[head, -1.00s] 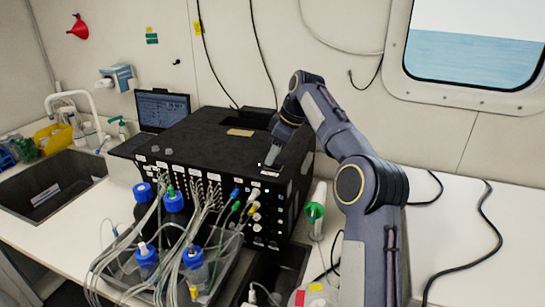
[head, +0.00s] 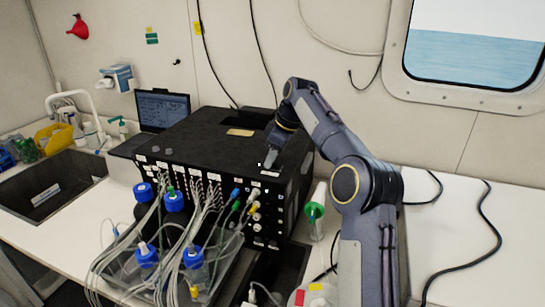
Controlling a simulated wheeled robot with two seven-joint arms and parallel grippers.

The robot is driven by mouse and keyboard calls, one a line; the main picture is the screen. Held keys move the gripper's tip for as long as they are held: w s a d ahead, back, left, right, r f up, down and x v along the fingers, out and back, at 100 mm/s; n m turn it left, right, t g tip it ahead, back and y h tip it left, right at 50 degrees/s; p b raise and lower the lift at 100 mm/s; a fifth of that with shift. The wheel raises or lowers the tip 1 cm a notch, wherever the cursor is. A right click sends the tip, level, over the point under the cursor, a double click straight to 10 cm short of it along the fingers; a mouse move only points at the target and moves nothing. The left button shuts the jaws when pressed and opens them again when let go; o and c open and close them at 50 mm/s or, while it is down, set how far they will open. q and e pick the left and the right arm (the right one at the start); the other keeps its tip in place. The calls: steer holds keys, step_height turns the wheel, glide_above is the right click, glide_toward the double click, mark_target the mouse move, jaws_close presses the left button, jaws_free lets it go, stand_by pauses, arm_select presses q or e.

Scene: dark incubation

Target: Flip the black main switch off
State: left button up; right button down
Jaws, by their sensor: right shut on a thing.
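The large black instrument box (head: 205,135) stands on the white bench, with labels and many tubes on its front face. My right gripper (head: 268,163) points down at the top front right edge of this box, by a small white label (head: 269,173). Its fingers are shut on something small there. The black main switch cannot be made out; the gripper may hide it. My left gripper is not in view.
Blue-capped bottles (head: 193,257) and a bundle of tubes stand in a tray before the box. A green-ended tube (head: 315,210) stands right of it. A laptop (head: 163,111) sits behind left. The bench (head: 450,230) is mostly clear at right, with black cables.

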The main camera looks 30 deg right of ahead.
steer(key=shift+w+a+f+g+h, duration=0.1)
steer(key=shift+w+a+g+h, duration=0.15)
steer(key=shift+g+h, duration=0.65)
steer(key=shift+g, duration=0.1)
steer(key=c, duration=1.2)
jaws_free()
steer(key=shift+c, duration=0.2)
